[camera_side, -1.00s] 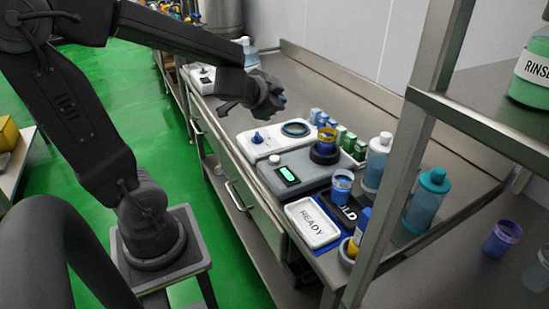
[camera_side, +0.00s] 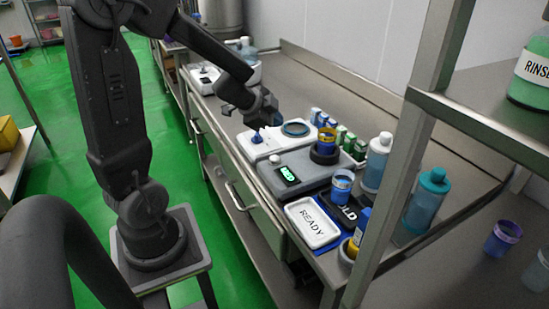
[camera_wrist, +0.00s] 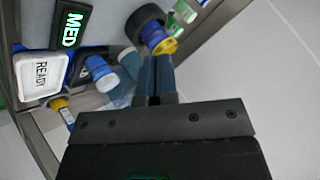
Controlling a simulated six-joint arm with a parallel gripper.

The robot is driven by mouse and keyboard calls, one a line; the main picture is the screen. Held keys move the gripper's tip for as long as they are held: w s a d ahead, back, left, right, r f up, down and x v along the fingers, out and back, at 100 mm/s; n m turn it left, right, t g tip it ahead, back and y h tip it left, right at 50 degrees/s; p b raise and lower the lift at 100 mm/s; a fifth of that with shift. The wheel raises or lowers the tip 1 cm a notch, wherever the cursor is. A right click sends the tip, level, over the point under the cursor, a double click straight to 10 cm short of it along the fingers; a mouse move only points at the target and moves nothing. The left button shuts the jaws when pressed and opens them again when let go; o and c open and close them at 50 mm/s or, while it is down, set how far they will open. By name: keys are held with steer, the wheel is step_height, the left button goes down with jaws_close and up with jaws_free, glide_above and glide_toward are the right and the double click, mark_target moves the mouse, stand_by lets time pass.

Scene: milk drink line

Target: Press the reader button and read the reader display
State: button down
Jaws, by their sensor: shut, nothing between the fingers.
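The reader is a grey box (camera_side: 310,183) on the steel bench. A blue jar with a yellow band (camera_side: 327,139) stands in a black ring on the reader. My gripper (camera_side: 268,117) is shut and empty, above the white device behind the reader and apart from the button. The shut fingers (camera_wrist: 156,68) show in the wrist view, where I cannot make out the button.
A white READY tray (camera_side: 313,222) and a dark HOLD tray (camera_side: 347,215) with a jar (camera_side: 342,184) lie in front. Bottles (camera_side: 377,163) and small boxes stand right. A shelf post is in the foreground.

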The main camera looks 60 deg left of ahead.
mark_target(275, 159)
steer(key=shift+f, duration=0.15)
steer(key=shift+f, duration=4.25)
steer(key=shift+f, duration=0.15)
steer(key=shift+f, duration=0.25)
steer(key=shift+f, duration=0.45)
steer(key=shift+r, duration=0.85)
steer(key=shift+r, duration=0.1)
steer(key=shift+r, duration=2.4)
